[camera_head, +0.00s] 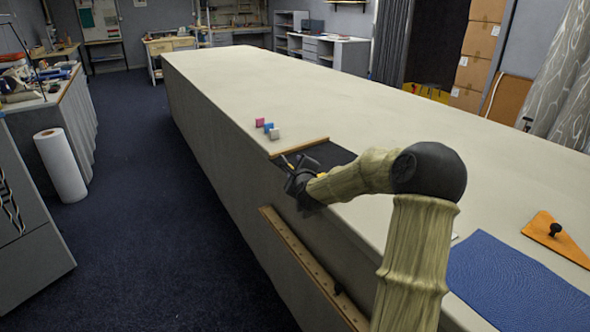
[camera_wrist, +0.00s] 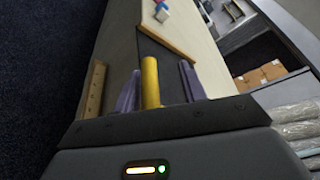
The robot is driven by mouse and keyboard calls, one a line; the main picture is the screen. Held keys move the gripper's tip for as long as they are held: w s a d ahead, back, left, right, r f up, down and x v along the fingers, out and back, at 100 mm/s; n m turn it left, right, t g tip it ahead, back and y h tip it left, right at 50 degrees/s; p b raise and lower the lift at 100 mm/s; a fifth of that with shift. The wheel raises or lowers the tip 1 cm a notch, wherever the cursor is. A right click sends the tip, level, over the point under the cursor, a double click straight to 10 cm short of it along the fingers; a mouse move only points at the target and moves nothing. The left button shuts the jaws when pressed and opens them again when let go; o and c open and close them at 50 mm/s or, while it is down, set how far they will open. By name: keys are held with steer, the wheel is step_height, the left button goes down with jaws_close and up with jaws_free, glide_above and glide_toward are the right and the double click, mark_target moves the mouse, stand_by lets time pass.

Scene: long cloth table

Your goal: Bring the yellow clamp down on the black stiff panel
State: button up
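The yellow clamp (camera_wrist: 150,82) shows as an upright yellow bar in the wrist view. It stands between the two purple fingers of my gripper (camera_wrist: 159,88), close to the left finger, with a visible gap to the right one. My gripper looks open around it. The black stiff panel (camera_wrist: 160,58) lies beyond the fingers. In the head view the panel (camera_head: 328,153) lies at the table's left edge, partly hidden by my gripper (camera_head: 294,168). Only small yellow bits show there. The clamp's lower part is hidden, and I cannot tell whether it touches the panel.
A wooden strip (camera_head: 299,148) borders the panel's far side. Small pink, blue and grey blocks (camera_head: 268,127) stand beyond it. A wooden rail (camera_head: 310,265) runs along the table's side. A blue mat (camera_head: 515,280) and an orange board with a black knob (camera_head: 562,243) lie at the right.

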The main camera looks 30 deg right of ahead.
steer(key=shift+s+d, duration=0.1)
steer(key=p+v, duration=0.2)
steer(key=v, duration=1.5)
steer(key=shift+s+f, duration=0.1)
